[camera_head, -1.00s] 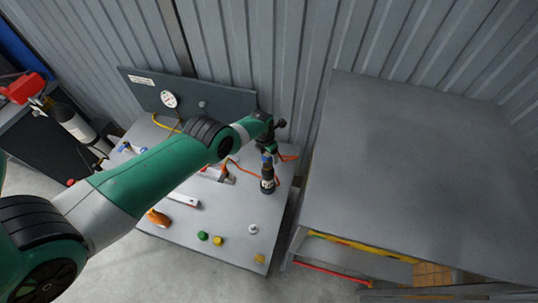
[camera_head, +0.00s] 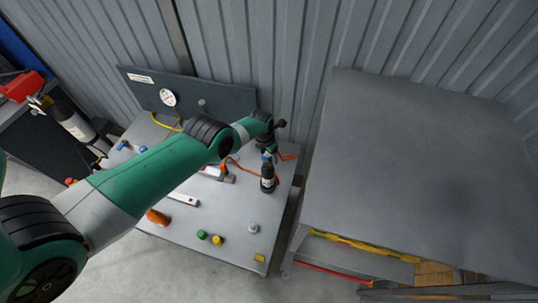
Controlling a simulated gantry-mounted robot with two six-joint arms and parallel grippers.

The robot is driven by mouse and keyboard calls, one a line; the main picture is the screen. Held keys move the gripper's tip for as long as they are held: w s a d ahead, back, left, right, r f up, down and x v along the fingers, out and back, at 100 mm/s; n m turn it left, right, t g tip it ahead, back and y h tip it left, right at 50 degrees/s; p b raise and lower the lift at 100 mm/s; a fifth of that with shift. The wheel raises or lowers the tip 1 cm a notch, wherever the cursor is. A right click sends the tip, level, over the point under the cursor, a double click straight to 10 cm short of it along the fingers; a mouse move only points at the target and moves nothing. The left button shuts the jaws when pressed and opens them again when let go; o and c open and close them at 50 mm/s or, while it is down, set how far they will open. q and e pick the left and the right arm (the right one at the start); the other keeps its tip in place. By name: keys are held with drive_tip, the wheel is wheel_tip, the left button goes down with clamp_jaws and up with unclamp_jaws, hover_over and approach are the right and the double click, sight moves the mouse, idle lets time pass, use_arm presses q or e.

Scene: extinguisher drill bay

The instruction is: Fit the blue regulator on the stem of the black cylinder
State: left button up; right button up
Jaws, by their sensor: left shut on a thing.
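The small black cylinder (camera_head: 268,184) with a pale label band stands upright near the right edge of the grey bench. The blue regulator (camera_head: 267,156) shows as a small blue patch directly above the cylinder's top. My left gripper (camera_head: 268,153) points down over the cylinder and is shut on the regulator. The stem is hidden under the gripper and regulator, so I cannot tell whether they touch or how well they line up. My right gripper is out of view.
The bench (camera_head: 215,248) holds a hammer (camera_head: 222,175), an orange object (camera_head: 157,217), green (camera_head: 201,235) and yellow (camera_head: 217,240) caps and a grey knob (camera_head: 253,229). An orange hose lies behind the cylinder. A gauge panel (camera_head: 225,100) stands behind. A bare grey table (camera_head: 420,170) is at right.

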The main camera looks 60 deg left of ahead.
use_arm(q)
drive_tip(key=shift+f+b, duration=0.75)
drive_tip(key=shift+b, duration=0.1)
idle(0.3)
drive_tip(key=o, duration=1.5)
drive_tip(key=r+p, duration=0.2)
drive_tip(key=p, duration=0.1)
drive_tip(key=r+p, duration=0.3)
drive_tip(key=s+r+p, duration=0.1)
drive_tip(key=r+p, duration=0.1)
drive_tip(key=p, duration=0.1)
drive_tip(key=shift+d+r+p, duration=0.2)
drive_tip(key=shift+r+p, duration=0.15)
drive_tip(key=shift+p, duration=0.05)
drive_tip(key=shift+f, duration=0.1)
